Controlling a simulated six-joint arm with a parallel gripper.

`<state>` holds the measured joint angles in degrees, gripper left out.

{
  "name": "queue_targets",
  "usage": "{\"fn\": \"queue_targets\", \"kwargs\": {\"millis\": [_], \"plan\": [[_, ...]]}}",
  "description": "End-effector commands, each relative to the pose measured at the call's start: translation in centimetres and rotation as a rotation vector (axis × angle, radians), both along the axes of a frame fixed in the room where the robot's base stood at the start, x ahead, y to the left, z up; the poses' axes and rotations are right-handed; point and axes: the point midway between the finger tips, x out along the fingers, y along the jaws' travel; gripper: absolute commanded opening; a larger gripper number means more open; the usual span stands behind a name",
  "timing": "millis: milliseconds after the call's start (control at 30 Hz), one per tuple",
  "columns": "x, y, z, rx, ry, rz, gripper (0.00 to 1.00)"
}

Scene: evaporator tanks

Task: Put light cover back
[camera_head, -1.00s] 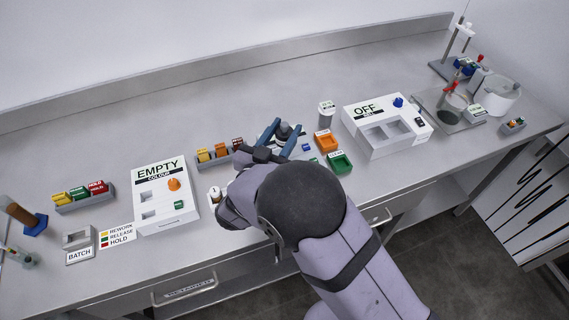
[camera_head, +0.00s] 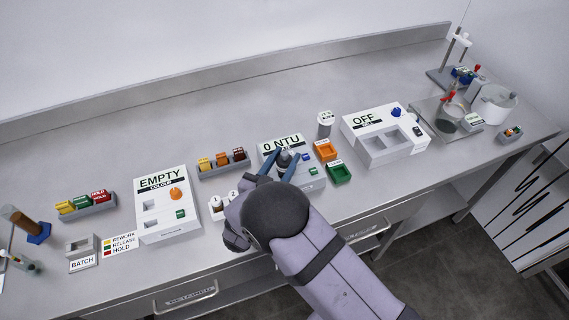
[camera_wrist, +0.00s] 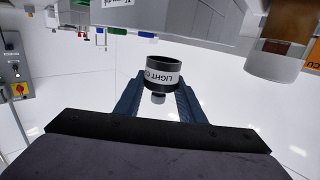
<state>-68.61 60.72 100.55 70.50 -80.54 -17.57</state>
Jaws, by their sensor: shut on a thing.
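The light cover (camera_wrist: 162,75) is a short black cylinder with a white label reading "LIGHT C…", the rest cut off by its curve. In the wrist view it sits between the blue fingers of my gripper (camera_wrist: 158,98), which is shut on it. In the head view the dark cover (camera_head: 285,157) shows between my gripper's fingers (camera_head: 286,166), over the white turbidity meter (camera_head: 312,184) that reads "0 NTU". The arm hides part of the meter, and I cannot tell whether the cover touches it.
The back of the bench is clear.

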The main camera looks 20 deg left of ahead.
Motion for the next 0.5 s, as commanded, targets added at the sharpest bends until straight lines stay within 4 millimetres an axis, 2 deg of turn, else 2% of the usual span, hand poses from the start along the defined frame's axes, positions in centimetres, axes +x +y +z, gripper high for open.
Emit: {"fn": "queue_targets", "kwargs": {"millis": [200,500], "plan": [[0.0,0.0,-2.0,-0.002,-0.001,0.0,0.11],[0.0,0.0,-2.6,-0.001,-0.001,0.0,0.11]]}}
